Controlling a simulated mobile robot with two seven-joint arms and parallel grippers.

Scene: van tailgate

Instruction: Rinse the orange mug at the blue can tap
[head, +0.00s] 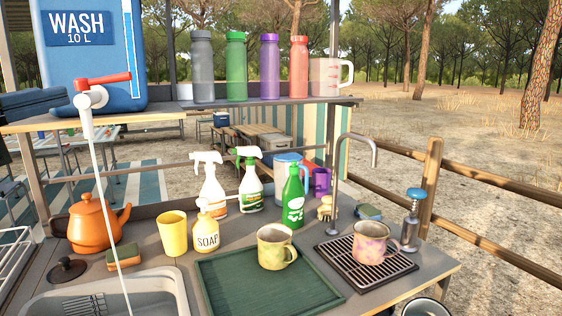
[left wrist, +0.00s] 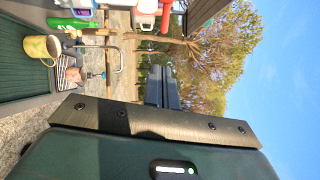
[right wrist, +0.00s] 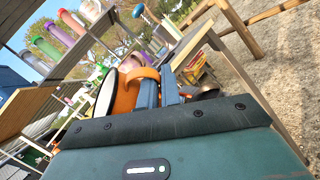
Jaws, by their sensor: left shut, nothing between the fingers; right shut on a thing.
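The blue can (head: 93,60) stands on the upper shelf at the left in the head view. Its white tap (head: 92,98) has a red lever (head: 103,80). A thin white stream (head: 108,200) runs from the tap down to the sink (head: 100,296). My right gripper (right wrist: 157,82) is shut on the orange mug (right wrist: 127,93) at its handle; the mug has a pale inside and a dark rim. A pale, dark-rimmed mug opening, likely the same mug, is cut off at the head view's bottom right (head: 425,308). My left gripper (left wrist: 163,88) is shut and empty.
A green tray (head: 225,285) holds a speckled mug (head: 275,247). A patterned mug (head: 372,243) stands on a drain grate. An orange kettle (head: 95,228), yellow cup (head: 173,233) and soap bottle (head: 207,235) stand behind the sink. Several bottles line the shelf.

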